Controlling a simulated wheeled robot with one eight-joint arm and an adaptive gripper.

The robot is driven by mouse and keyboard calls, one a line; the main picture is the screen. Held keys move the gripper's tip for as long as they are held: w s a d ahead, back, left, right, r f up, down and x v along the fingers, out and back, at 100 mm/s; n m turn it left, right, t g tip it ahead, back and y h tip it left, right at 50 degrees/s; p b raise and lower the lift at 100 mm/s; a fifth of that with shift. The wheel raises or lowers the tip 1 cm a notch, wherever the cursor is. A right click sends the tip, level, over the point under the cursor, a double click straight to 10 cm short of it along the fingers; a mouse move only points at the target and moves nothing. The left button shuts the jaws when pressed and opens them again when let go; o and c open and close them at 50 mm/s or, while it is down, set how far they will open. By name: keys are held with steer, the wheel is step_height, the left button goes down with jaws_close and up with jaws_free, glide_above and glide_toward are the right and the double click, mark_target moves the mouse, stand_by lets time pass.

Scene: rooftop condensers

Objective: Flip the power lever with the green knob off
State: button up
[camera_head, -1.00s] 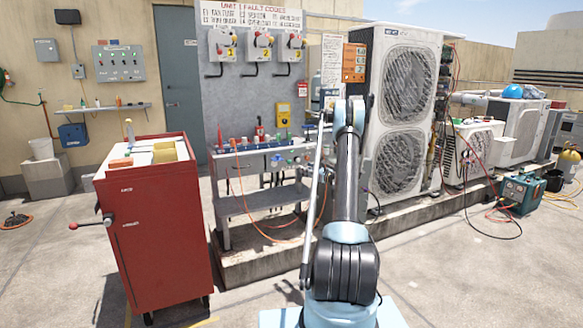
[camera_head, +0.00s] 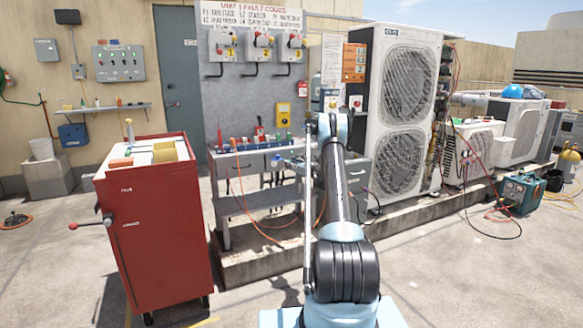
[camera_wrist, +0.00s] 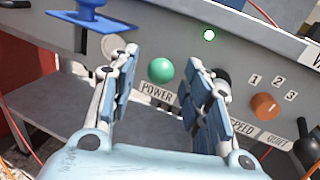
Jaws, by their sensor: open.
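In the wrist view the round green knob (camera_wrist: 160,70) stands out from the front of a grey panel, above a label reading POWER (camera_wrist: 158,94). My gripper (camera_wrist: 165,66) is open, with one finger on the left of the knob and the other on its right. Gaps show between the knob and both fingers. The lever's shaft is hidden behind the knob, so I cannot tell which way it is set. In the head view my arm hides the knob.
An orange dial (camera_wrist: 264,106) marked 1, 2, 3 is farther right. A blue piece (camera_wrist: 92,20) overhangs the panel at upper left. A red tool cabinet (camera_head: 155,225) stands left of the grey bench (camera_head: 262,205).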

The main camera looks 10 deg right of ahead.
steer(key=shift+c, duration=0.3)
jaws_close()
steer(key=shift+f, duration=0.2)
steer(key=shift+w+f+n+t+y, duration=0.2)
steer(key=shift+f+n+t+y, duration=0.4)
steer(key=shift+f+t+y, duration=0.4)
steer(key=shift+w+f+n+t+y, duration=0.15)
steer(key=shift+f+n+t+y, duration=0.5)
steer(key=shift+t+y, duration=0.55)
steer(key=shift+a, duration=0.1)
steer(key=shift+o, duration=0.3)
jaws_free()
